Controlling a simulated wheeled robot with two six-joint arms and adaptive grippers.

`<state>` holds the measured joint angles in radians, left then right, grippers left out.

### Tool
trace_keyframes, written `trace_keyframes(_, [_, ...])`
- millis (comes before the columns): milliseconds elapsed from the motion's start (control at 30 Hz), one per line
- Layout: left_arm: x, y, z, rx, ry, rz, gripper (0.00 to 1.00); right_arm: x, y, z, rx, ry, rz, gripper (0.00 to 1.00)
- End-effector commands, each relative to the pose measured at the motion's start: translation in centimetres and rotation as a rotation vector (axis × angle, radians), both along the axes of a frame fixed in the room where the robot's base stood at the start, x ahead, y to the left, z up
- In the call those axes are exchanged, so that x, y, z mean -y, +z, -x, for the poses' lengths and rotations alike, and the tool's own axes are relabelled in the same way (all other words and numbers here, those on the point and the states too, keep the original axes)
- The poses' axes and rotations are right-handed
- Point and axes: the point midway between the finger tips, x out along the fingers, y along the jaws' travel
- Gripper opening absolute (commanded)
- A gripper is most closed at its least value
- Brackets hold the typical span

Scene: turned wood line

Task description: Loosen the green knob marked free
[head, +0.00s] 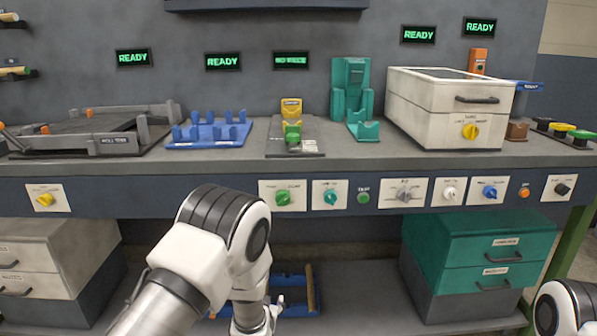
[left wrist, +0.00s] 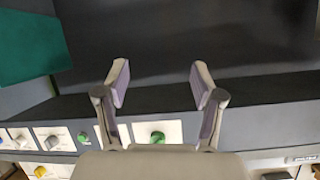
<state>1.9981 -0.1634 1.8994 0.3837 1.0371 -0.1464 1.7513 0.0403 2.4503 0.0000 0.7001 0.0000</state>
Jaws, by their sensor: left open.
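A green knob (head: 283,197) sits on a white plate on the dark front panel below the bench top. Its label is too small to read surely. It also shows in the left wrist view (left wrist: 157,137), between my finger bases and beyond them. My left gripper (head: 252,320) is low in front of the bench, below the panel, partly cut off by the picture's edge. In the left wrist view its fingers (left wrist: 158,84) are apart, with nothing between them and not touching the knob. My right gripper is out of view.
On the same panel are a teal knob (head: 330,196), a green button (head: 363,198), a grey knob (head: 404,194) and a yellow knob (head: 45,199). A blue rack (head: 209,133) stands on the bench. Green drawers (head: 487,251) are below right. A blue tray (head: 294,283) lies below.

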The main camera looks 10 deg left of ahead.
Motion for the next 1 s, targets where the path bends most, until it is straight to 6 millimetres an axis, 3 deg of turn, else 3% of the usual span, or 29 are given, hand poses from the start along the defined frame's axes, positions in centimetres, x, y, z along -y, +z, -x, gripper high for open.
trace_keyframes(33, [0.9, 7.1, -3.2, 0.124, 0.006, -0.016, 0.68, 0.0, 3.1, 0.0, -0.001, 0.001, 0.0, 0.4])
trace_keyframes(100, [1.8, 13.1, -6.0, 0.26, 0.022, -0.033, 0.68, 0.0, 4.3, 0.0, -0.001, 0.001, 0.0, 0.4])
trace_keyframes(200, [2.7, 18.3, -8.1, 0.381, 0.038, -0.045, 0.68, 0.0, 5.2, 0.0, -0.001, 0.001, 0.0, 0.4])
trace_keyframes(233, [2.8, 19.1, -8.5, 0.401, 0.041, -0.046, 0.68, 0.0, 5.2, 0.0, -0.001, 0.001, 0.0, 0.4])
trace_keyframes(300, [2.9, 19.9, -9.1, 0.427, 0.046, -0.047, 0.68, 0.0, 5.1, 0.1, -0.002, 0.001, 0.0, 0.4])
trace_keyframes(700, [0.9, 19.6, -15.5, 0.427, 0.047, -0.047, 0.68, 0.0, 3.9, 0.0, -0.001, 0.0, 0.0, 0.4])
trace_keyframes(1000, [0.7, 19.7, -16.3, 0.424, 0.045, -0.049, 0.68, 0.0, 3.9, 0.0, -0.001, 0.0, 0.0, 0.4])
